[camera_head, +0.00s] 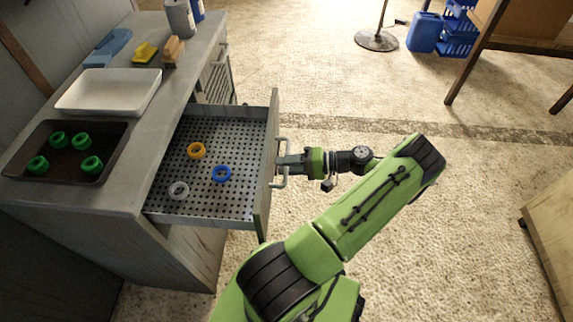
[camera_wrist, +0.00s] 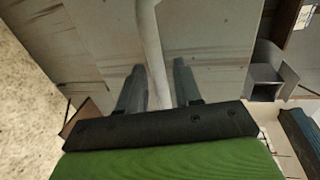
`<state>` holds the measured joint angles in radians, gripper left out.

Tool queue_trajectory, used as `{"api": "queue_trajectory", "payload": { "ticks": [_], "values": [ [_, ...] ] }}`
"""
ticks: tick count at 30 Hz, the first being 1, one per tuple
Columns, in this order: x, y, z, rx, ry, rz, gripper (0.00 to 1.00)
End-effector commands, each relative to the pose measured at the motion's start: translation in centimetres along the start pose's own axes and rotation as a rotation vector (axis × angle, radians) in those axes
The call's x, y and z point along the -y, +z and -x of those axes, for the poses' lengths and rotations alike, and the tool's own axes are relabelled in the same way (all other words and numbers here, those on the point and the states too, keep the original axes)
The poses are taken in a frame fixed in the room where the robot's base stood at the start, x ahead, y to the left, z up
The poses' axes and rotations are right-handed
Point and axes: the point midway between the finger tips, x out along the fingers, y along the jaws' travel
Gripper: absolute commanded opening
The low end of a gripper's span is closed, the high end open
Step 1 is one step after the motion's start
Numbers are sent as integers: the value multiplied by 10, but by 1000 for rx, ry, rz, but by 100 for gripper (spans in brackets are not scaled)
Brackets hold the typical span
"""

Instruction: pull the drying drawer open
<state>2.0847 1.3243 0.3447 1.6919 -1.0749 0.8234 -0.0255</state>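The drying drawer (camera_head: 170,209) stands pulled out from the grey cabinet, its perforated bottom in plain view. An orange ring (camera_head: 196,150), a blue ring (camera_head: 221,174) and a pale ring (camera_head: 179,190) lie apart on it. The drawer front (camera_head: 268,165) carries a light bar handle (camera_head: 283,146). My gripper (camera_head: 287,163) is at the handle, level with its middle. In the wrist view the handle (camera_wrist: 151,45) passes between the two fingers of my gripper (camera_wrist: 158,85). The fingers look close around the bar; contact is hard to make out on both sides.
A dark tray (camera_head: 20,172) with several green rings and a white tray (camera_head: 68,100) stand on the cabinet top. A pole stand (camera_head: 377,40) and blue containers (camera_head: 425,32) are far back. The floor right of the drawer is clear.

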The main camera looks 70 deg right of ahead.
Motion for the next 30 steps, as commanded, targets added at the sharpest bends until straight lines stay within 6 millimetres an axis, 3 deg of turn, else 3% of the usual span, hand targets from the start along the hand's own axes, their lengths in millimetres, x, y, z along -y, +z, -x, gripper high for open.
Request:
{"api": "queue_trajectory", "payload": {
  "ticks": [5, 16, 21, 30],
  "values": [
    [1, -1, 8, -4, 0, 2, 34],
    [0, -1, 106, -12, -4, 5, 34],
    [0, -1, 137, -10, -3, 2, 34],
    [0, 0, 158, -1, 0, -1, 34]
  ]
}}
